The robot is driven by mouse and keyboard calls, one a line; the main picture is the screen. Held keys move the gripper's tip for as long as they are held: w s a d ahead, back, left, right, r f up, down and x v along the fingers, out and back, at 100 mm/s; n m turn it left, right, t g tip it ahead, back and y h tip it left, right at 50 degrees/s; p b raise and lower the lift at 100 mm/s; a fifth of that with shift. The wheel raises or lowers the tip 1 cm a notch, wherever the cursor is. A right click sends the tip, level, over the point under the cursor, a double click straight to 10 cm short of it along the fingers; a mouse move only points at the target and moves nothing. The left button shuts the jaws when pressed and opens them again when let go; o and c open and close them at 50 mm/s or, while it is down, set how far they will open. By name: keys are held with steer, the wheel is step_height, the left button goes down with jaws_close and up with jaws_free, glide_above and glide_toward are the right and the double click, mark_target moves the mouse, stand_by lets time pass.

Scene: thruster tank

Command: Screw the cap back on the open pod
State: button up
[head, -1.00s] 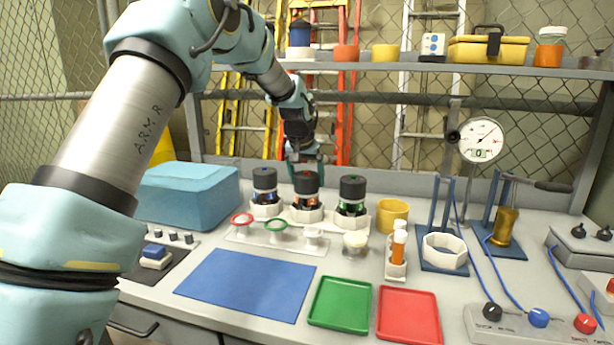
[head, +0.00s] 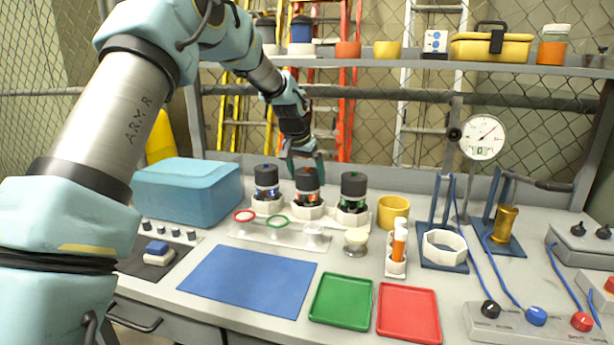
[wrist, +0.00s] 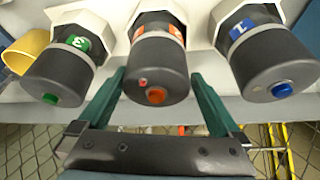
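Three dark-capped pods stand in a row in white octagonal holders: a blue-marked pod (head: 267,187), an orange-marked pod (head: 306,186) and a green-marked pod (head: 353,193). Each shows a dark cap on top, so I cannot tell which pod is open. My gripper (head: 305,168) is behind the row, near the orange-marked pod. In the wrist view, my gripper (wrist: 160,85) is open, its green fingers on either side of the orange-marked pod's cap (wrist: 158,72). I see no clear contact. The green-marked cap (wrist: 58,75) and blue-marked cap (wrist: 272,65) lie outside the fingers.
A blue box (head: 188,195) is left, a yellow cup (head: 393,212) right. The blue mat (head: 248,282), green tray (head: 341,302) and red tray (head: 408,313) are empty. A shelf (head: 400,65) runs above.

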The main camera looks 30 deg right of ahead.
steer(key=b+v, duration=0.2)
steer(key=v, duration=0.9)
steer(key=s+a+f+n+y, duration=0.1)
steer(key=s+a+f+n, duration=0.2)
steer(key=a, duration=0.9)
steer(key=a+f+n+y, duration=0.15)
steer(key=a+f, duration=0.45)
steer(key=a, duration=0.7)
steer(key=s+a+f+n, duration=0.2)
steer(key=s+a+f, duration=0.1)
steer(key=s+a, duration=0.4)
steer(key=s+a+f+n+g, duration=0.1)
steer(key=s+a+f+n, duration=0.2)
steer(key=s+a, duration=0.4)
steer(key=shift+s+a+f+y, duration=0.25)
steer(key=shift+a+y, duration=0.2)
steer(key=shift+a, duration=0.6)
steer(key=shift+s, duration=0.1)
